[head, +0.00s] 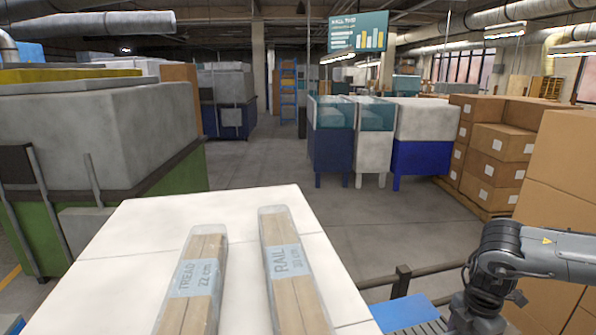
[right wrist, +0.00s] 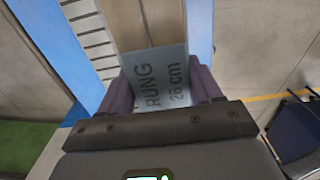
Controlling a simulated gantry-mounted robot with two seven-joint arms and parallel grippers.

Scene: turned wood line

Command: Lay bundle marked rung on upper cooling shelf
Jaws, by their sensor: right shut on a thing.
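The bundle marked RUNG 26 cm (right wrist: 158,75) shows in the right wrist view, a wooden bundle with a pale blue label. My right gripper (right wrist: 163,92) is shut on it, with one dark finger at each side of the label. In the head view my right arm comes in at the lower right above the conveyor; the bundle cannot be made out there. My left gripper is in neither view. I cannot identify the upper cooling shelf in these frames.
On a white surface (head: 120,225) lie a bundle marked TREAD 22 cm (head: 195,278) and one marked RAIL (head: 290,262), side by side. A blue-railed roller conveyor (right wrist: 90,30) runs under the held bundle. Brown cartons (head: 500,145) stand at the right.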

